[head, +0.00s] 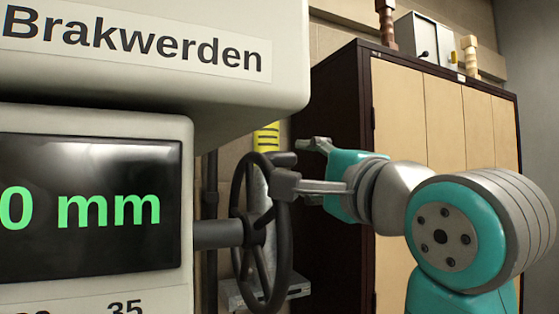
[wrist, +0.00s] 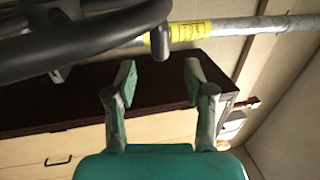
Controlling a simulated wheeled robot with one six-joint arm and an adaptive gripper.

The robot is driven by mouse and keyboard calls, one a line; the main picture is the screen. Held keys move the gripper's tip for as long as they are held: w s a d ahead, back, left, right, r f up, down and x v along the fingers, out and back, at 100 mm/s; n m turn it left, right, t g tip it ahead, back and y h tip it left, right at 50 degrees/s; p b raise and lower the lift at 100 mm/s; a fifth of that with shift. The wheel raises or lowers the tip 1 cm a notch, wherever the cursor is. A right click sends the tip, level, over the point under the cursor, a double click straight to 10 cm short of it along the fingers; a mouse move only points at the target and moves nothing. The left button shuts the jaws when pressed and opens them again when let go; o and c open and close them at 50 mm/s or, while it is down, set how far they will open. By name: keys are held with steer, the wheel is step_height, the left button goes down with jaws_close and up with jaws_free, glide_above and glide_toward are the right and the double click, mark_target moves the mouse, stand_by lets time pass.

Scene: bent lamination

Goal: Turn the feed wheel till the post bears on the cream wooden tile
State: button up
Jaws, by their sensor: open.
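The feed wheel (head: 240,245) is a dark grey spoked handwheel on a shaft at the right side of the machine. Its rim also crosses the upper left of the wrist view (wrist: 90,40), with a short handle peg (wrist: 158,42) sticking out from it. My gripper (head: 300,165) is open beside the upper part of the wheel, and one finger overlaps the rim in the head view. In the wrist view, the peg's tip lies just beyond and between the open fingertips (wrist: 158,78); contact does not show. The post and the cream wooden tile are not in view.
The machine's display (head: 90,205) shows green digits ending in "0 mm", cut off at left. A dark-framed cabinet with cream doors (head: 400,110) stands behind my arm. A pipe with a yellow label (wrist: 190,31) runs behind the wheel.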

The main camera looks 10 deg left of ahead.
mark_target(283, 161)
steer(key=x, duration=0.9)
steer(key=shift+w+a+r, duration=0.1)
steer(key=shift+w+a, duration=0.15)
jaws_close()
